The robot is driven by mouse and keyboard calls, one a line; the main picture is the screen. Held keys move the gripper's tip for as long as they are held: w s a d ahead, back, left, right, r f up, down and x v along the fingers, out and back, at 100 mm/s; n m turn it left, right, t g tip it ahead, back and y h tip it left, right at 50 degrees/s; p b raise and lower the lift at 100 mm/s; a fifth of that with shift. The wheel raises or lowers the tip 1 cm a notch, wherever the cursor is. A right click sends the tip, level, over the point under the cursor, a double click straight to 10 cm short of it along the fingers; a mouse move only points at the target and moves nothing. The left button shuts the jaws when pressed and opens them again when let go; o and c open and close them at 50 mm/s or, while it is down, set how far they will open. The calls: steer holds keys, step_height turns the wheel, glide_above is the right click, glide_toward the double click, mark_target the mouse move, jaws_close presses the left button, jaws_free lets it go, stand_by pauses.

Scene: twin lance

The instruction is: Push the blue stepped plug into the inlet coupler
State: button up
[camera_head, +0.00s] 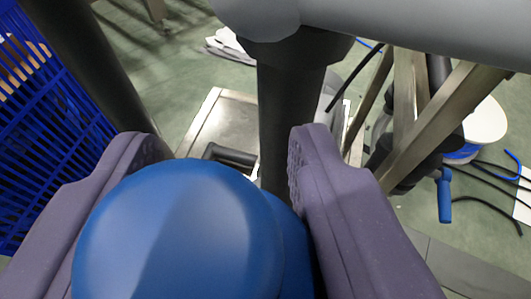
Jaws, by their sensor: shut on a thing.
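The blue stepped plug (165,235) fills the lower middle of the view, its large rounded end facing the camera. A second blue step shows at its right side. My gripper (217,148) is shut on the plug, with one purple-grey padded finger on each side of it. The plug's far end is hidden behind its own body. A dark upright pipe (287,120) stands just beyond the plug, below a grey horizontal pipe (430,28). I cannot make out for certain which part is the inlet coupler, and I see no contact between it and the plug.
A blue slatted crate (45,130) stands at the left, beside a dark slanted post (85,65). Metal struts (440,125) and a blue-handled part (444,195) are at the right. Black cables (485,205) lie on the green floor. A pale metal plate (215,120) lies beyond the plug.

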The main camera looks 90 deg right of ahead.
steer(key=shift+a, duration=0.1)
stand_by(0.3)
steer(key=shift+f+b, duration=2.45)
steer(key=shift+f, duration=0.45)
steer(key=shift+f+b, duration=1.3)
steer(key=shift+f, duration=0.25)
steer(key=o, duration=1.1)
